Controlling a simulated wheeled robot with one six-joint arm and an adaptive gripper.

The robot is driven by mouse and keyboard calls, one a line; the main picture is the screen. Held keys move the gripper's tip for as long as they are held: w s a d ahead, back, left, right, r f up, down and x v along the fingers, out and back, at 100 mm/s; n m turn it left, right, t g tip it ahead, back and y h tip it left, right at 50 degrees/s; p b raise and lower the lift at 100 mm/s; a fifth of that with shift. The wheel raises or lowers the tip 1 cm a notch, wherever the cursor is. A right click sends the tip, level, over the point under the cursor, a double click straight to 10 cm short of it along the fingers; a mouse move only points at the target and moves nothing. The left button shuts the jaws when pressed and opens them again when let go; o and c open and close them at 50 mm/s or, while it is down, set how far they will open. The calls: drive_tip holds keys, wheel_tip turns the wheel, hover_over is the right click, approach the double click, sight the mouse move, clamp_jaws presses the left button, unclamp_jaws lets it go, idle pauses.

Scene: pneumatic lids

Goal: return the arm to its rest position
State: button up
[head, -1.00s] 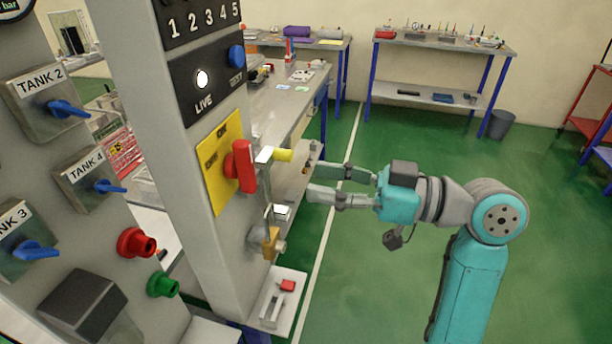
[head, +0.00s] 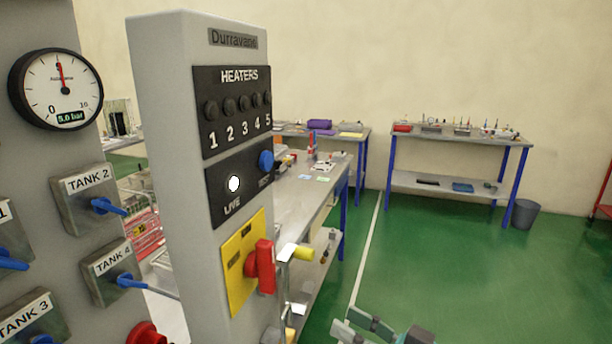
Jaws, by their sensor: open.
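My gripper (head: 358,326) shows only in part at the bottom edge of the head view, right of the grey heaters cabinet (head: 168,150). Its two grey fingers are spread apart, with nothing seen between them. It is apart from the red switch handle (head: 265,267), which stands on a yellow plate (head: 238,266) on the cabinet. The rest of my arm is cut off by the bottom of the frame.
A gauge (head: 62,88) and blue-handled tank valves, such as TANK 2 (head: 92,198), are on the panel at left. Benches stand behind; the far bench (head: 455,142) is at the wall beside a grey bin (head: 524,213). The green floor (head: 455,255) at right is clear.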

drive_tip(key=s+d+f+m+t+h, duration=0.1)
drive_tip(key=s+d+f+m+h, duration=0.2)
drive_tip(key=f, duration=0.5)
drive_tip(key=s+d+f+m+t+h, duration=0.1)
drive_tip(key=s+d+f+m+h, duration=0.2)
drive_tip(key=s+f, duration=0.35)
drive_tip(key=s+d+f+m+t+h, duration=0.15)
drive_tip(key=s+f+m+h, duration=0.3)
drive_tip(key=f, duration=0.45)
drive_tip(key=s+d+n+h, duration=0.3)
drive_tip(key=s+h, duration=0.1)
drive_tip(key=s, duration=1.9)
drive_tip(key=shift+s+r, duration=0.3)
drive_tip(key=shift+s, duration=0.1)
drive_tip(key=shift+n, duration=0.25)
